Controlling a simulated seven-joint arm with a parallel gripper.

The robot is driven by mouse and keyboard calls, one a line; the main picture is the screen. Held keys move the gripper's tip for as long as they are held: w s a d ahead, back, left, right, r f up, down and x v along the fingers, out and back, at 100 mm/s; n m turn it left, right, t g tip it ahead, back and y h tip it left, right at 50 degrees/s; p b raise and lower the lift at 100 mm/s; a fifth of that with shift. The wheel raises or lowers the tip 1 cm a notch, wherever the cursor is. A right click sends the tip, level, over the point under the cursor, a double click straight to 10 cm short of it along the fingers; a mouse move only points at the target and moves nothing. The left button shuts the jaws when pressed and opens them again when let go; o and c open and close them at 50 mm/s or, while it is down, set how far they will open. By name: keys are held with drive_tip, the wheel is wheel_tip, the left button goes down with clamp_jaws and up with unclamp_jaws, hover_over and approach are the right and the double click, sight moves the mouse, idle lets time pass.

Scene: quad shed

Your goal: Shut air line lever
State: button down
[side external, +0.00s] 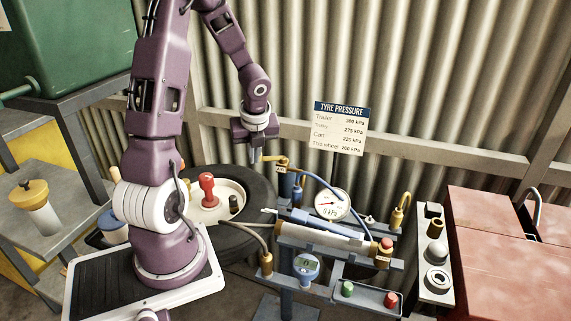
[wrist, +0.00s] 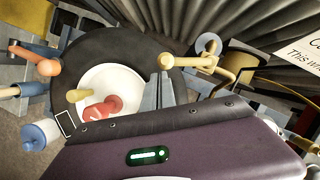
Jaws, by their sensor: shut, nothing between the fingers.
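A brass-yellow lever (side external: 275,158) sits on top of the air line fitting at the back left of the blue-grey stand. In the wrist view the lever (wrist: 190,62) points left from its brass body (wrist: 236,66) and ends in a round knob. My gripper (side external: 255,156) hangs point-down just left of the lever's end, shut and empty. In the wrist view its grey fingers (wrist: 160,90) are close beside the knob. I cannot tell whether they touch it.
A dark tyre (side external: 258,190) with a white hub and red knob lies below my gripper. A pressure gauge (side external: 331,204) reading 0 kPa stands to the right. A tyre pressure sign (side external: 340,130) rises behind, before the corrugated wall. Hoses curve around the stand.

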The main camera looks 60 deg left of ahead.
drive_tip(key=shift+w+a, duration=0.15)
drive_tip(key=shift+a, duration=0.7)
drive_tip(key=shift+w+a, duration=0.15)
drive_tip(key=shift+a, duration=0.7)
drive_tip(key=shift+a, duration=0.15)
drive_tip(key=s+d, duration=0.2)
drive_tip(key=s, duration=0.1)
drive_tip(key=shift+d+r, duration=0.1)
drive_tip(key=shift+d, duration=0.1)
drive_tip(key=s+d+r, duration=0.2)
drive_tip(key=s+r, duration=0.1)
drive_tip(key=r, duration=0.6)
drive_tip(key=shift+r, duration=0.2)
